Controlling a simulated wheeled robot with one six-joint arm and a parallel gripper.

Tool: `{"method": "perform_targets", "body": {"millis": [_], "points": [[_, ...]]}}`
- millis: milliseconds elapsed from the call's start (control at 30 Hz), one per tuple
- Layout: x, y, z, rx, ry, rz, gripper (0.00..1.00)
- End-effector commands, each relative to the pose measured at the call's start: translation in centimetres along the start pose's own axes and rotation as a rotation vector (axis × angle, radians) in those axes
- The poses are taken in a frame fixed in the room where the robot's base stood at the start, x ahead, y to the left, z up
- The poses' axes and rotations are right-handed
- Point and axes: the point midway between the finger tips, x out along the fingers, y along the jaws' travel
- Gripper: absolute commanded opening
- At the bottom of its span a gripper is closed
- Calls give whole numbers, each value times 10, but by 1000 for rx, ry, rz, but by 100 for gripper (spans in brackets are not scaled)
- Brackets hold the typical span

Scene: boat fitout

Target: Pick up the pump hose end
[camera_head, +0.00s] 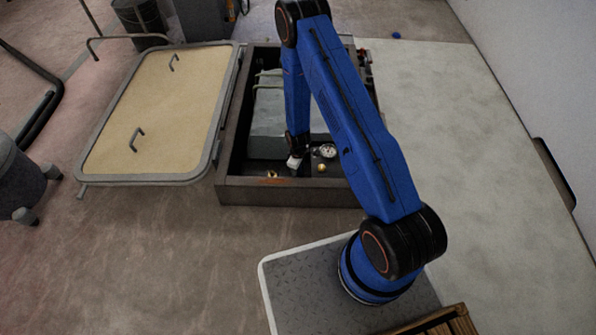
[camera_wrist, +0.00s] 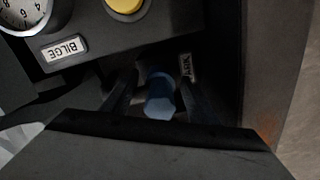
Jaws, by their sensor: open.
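In the wrist view, a blue cylindrical piece with a faceted end (camera_wrist: 160,98), apparently the pump hose end, sits low in a dark recess. My gripper (camera_wrist: 158,88) is open, with one dark finger on each side of the blue piece. I cannot tell whether either finger touches it. In the head view, my gripper (camera_head: 295,160) is down inside the open hatch, near its front edge. The hose end cannot be made out there. The rest of the hose is hidden in shadow.
A gauge (camera_head: 328,151) and a yellow knob (camera_head: 322,168) sit right of my gripper. The hatch frame (camera_head: 285,192) stands close in front. The opened hatch lid (camera_head: 150,115) lies left. The pale floor (camera_head: 450,120) at right is clear.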

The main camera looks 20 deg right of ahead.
Motion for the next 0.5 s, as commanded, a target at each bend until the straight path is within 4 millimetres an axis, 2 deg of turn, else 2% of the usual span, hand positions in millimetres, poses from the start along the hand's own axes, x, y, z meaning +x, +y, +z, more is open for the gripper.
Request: {"method": "perform_targets", "body": {"millis": [133, 333, 500], "points": [[0, 0, 0, 0, 0, 0, 54], [-1, 0, 0, 0, 0, 0, 7], [-1, 0, 0, 0, 0, 0, 7]]}}
